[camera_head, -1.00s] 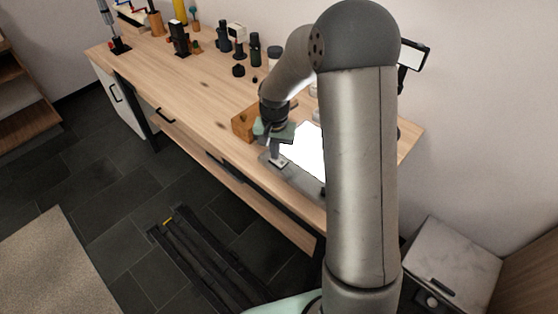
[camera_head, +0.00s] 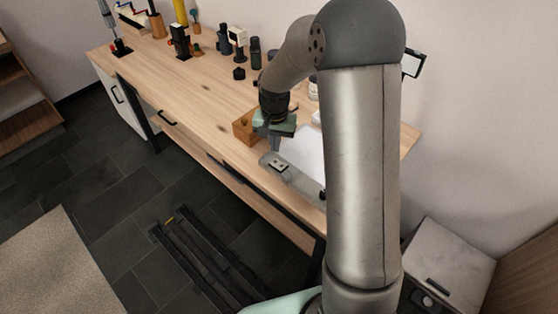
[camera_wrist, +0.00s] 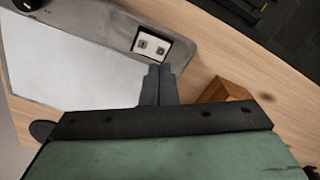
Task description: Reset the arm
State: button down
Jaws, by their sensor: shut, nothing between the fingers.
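My gripper (camera_head: 275,145) hangs above the near side of the wooden table (camera_head: 200,95), with its fingers shut and empty. In the wrist view my gripper (camera_wrist: 160,70) points at a small pale switch plate (camera_wrist: 152,45) with two dark marks, and the fingertips appear apart from it. The switch plate (camera_head: 278,165) sits on a grey metal base beside a flat white panel (camera_head: 306,152), which looks dull. The panel also fills the left of the wrist view (camera_wrist: 65,60). My arm hides part of the panel's right side in the head view.
A wooden block (camera_head: 242,126) stands close left of my gripper. A dark knob (camera_wrist: 28,4) is on the base's corner. Several dark jars and bottles (camera_head: 255,52) line the wall side. The table's middle left is clear.

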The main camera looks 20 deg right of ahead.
jog(key=shift+r+p, duration=0.4)
jog(key=shift+r, duration=0.55)
jog(key=s+r+n, duration=0.2)
jog(key=s+r, duration=0.3)
jog(key=s, duration=0.8)
jog(key=s+r+n, duration=0.3)
jog(key=s+r, duration=0.2)
jog(key=s, duration=0.8)
jog(key=shift+s+a+r+n+t, duration=0.15)
jog(key=shift+s+n+t, duration=0.15)
jog(key=shift+s, duration=0.1)
